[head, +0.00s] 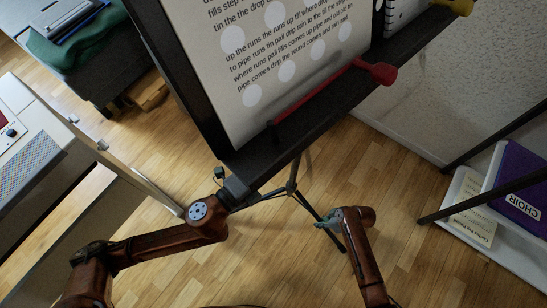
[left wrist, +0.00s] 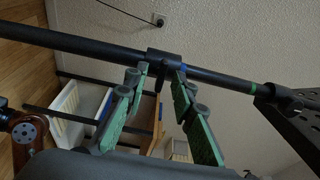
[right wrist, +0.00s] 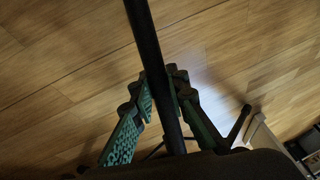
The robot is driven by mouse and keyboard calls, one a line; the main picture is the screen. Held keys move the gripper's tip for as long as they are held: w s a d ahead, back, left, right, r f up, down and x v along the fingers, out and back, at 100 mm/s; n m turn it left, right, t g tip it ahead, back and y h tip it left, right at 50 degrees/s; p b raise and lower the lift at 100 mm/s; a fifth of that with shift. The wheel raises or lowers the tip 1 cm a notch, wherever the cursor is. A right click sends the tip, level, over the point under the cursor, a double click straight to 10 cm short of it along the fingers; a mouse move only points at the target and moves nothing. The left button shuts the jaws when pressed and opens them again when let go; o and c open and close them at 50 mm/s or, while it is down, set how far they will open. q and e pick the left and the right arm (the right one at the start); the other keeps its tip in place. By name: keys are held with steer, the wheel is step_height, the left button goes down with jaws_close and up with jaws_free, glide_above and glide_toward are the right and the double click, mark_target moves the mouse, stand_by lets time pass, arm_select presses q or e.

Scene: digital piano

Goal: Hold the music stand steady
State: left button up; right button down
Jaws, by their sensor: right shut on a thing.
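The black music stand (head: 290,136) holds a printed sheet (head: 270,70), with a red stick lying along its ledge. In the right wrist view its dark pole (right wrist: 157,70) runs between the green-padded fingers of my right gripper (right wrist: 160,88), which is shut on it. That gripper (head: 326,219) shows in the head view low beneath the desk. My left gripper (left wrist: 160,78) is open, its fingers spread on either side of a collar on the pole (left wrist: 95,43). I cannot tell whether they touch it. In the head view the ledge partly hides the left gripper.
A stand leg (head: 325,231) reaches over the wooden floor (head: 260,275). A white shelf (head: 505,255) with a purple CHOIR folder (head: 522,178) stands at the right. The floor between is mostly clear.

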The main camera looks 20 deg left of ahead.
arm_select(q)
steer(key=v, duration=1.1)
arm_select(e)
steer(key=shift+d, duration=0.1)
arm_select(q)
steer(key=shift+a, duration=0.1)
arm_select(e)
steer(key=c, duration=1.8)
jaws_free()
